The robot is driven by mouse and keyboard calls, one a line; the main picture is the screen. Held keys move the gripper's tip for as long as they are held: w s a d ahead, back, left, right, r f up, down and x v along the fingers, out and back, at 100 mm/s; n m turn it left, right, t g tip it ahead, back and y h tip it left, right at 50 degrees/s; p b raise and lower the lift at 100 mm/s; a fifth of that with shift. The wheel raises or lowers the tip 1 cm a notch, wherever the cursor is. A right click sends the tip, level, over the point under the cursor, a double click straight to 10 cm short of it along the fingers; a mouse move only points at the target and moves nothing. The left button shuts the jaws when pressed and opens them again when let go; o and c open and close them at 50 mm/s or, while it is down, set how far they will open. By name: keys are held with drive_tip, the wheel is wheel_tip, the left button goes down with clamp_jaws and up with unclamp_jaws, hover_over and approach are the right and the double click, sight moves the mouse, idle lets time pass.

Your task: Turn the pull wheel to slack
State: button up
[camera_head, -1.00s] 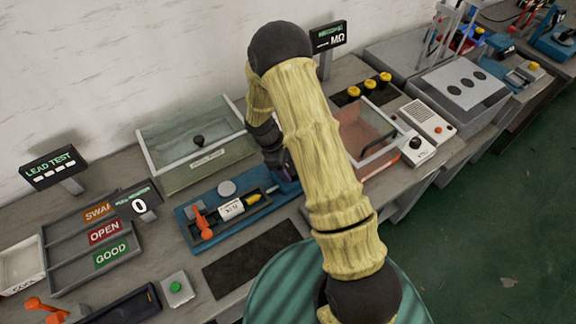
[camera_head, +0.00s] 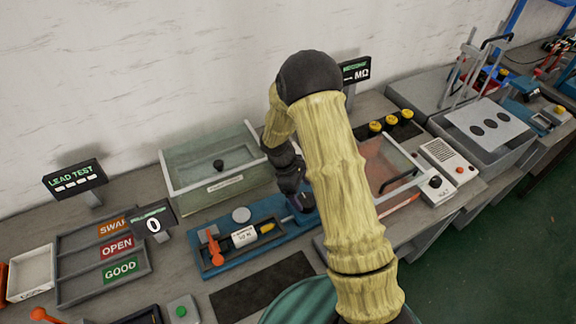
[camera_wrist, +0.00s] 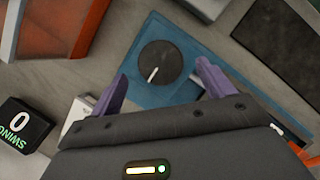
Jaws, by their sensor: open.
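The pull wheel (camera_wrist: 161,62) is a dark round knob with a white pointer line, set on a blue plate (camera_wrist: 185,92). In the wrist view its pointer slants toward the lower left. My gripper (camera_wrist: 162,78) has two purple fingers, spread apart, one on each side of the wheel's near edge; I cannot tell whether they touch it. In the head view my gripper (camera_head: 298,200) hangs over the right end of the blue fixture (camera_head: 262,238), and the wheel is hidden there. The fixture also carries an orange lever (camera_head: 214,248) and a white label (camera_head: 244,237).
A glass-lidded box (camera_head: 215,170) stands behind the fixture, and a reddish open box (camera_head: 385,165) is to its right. A "0" display (camera_head: 153,224) and labelled bins (camera_head: 90,280) are on the left. A dark mat (camera_head: 262,288) lies in front.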

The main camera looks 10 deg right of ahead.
drive_tip(key=b+v, duration=0.1)
drive_tip(key=v, duration=1.3)
drive_tip(key=shift+b, duration=0.3)
drive_tip(key=shift+r, duration=0.1)
drive_tip(key=s+d+r+m+t+y, duration=0.2)
drive_tip(key=s+d+m, duration=0.1)
drive_tip(key=s+m, duration=0.3)
drive_tip(key=s+d+r+m+t+y, duration=0.1)
drive_tip(key=s+d+m+t+y, duration=0.1)
drive_tip(key=s+m, duration=0.4)
drive_tip(key=s+d, duration=0.1)
drive_tip(key=s, duration=0.4)
drive_tip(key=shift+s+d+r+m+t, duration=0.3)
drive_tip(key=shift+r+m, duration=0.1)
